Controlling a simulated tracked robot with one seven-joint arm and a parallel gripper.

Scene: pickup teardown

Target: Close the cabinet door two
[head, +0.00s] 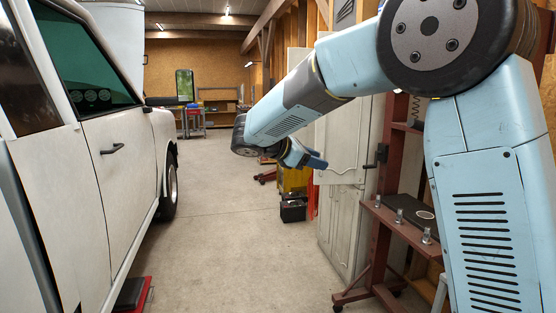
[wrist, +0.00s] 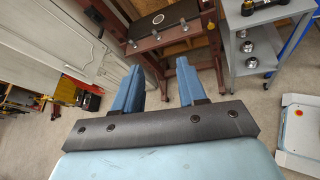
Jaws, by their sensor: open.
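A pale, worn cabinet (head: 340,225) stands right of the aisle in the head view. Its upper panelled part (head: 350,140) is partly covered by my arm, and lower doors show beneath. Which door is door two, and how far any door stands open, I cannot tell. The cabinet also shows at the upper left of the wrist view (wrist: 65,40). My gripper (head: 318,160) is in front of the upper part in the head view. In the wrist view my gripper (wrist: 157,80) has two blue fingers spread apart with nothing between them.
A dark red stand (head: 378,225) with a shelf is right of the cabinet; it also shows in the wrist view. A black toolbox (head: 292,211) sits on the floor left of the cabinet. A white vehicle (head: 110,170) lines the left side. The aisle floor between is clear.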

